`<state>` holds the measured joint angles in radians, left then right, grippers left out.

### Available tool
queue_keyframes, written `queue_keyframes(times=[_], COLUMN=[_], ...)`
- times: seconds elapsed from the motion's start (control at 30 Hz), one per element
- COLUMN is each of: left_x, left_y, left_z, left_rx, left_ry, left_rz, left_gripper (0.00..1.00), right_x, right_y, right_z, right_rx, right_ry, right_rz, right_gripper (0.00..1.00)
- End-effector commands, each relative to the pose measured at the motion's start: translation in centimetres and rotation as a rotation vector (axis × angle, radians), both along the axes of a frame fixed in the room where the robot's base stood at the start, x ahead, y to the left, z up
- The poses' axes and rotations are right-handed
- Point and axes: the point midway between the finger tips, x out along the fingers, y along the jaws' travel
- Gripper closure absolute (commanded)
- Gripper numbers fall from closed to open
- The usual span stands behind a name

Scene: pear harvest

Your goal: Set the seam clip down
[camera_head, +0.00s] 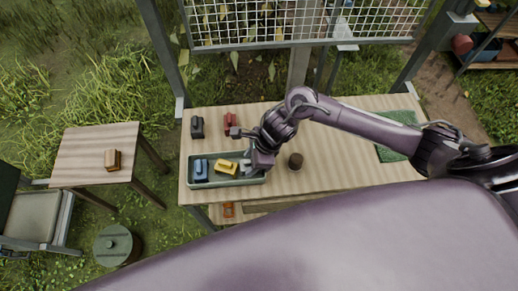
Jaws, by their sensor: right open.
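Several small clip-like pieces are on the wooden table (340,178), and I cannot tell which one is the seam clip. A grey-green tray (222,184) at the table's left holds a blue piece (201,169), a yellow piece (226,167) and a pale grey piece (245,166). A black piece (197,127) and a red piece (229,122) lie behind the tray. My right gripper (248,147) is open over the tray's right back side, close to the pale grey piece and partly covering that end. Nothing shows between its fingers. My left gripper is not in view.
A dark brown round object (295,160) stands right of the tray. A green mat (397,141) lies at the table's right. A wire grid (310,22) rises behind the table. A side table (90,155) at left carries a brown block (113,160).

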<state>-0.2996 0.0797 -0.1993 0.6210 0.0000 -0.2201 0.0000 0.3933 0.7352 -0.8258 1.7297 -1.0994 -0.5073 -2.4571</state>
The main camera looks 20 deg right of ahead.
Motion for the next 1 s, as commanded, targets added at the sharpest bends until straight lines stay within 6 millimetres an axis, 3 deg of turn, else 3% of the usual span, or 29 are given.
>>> queue_keyframes(times=[0.3,0.5,1.0], left_x=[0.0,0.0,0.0], left_y=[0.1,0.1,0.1], left_z=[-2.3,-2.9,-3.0], left_rx=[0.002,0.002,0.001], left_ry=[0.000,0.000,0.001], left_rz=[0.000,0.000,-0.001], left_gripper=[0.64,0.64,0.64], right_x=[-0.6,-1.0,-1.2], right_y=[-2.7,-3.5,-3.8], right_z=[6.1,8.6,9.4], right_rx=[-0.003,-0.001,-0.002], right_ry=[-0.006,-0.001,0.001], right_rz=[0.002,0.001,0.000], right_gripper=[0.55,0.55,0.55])
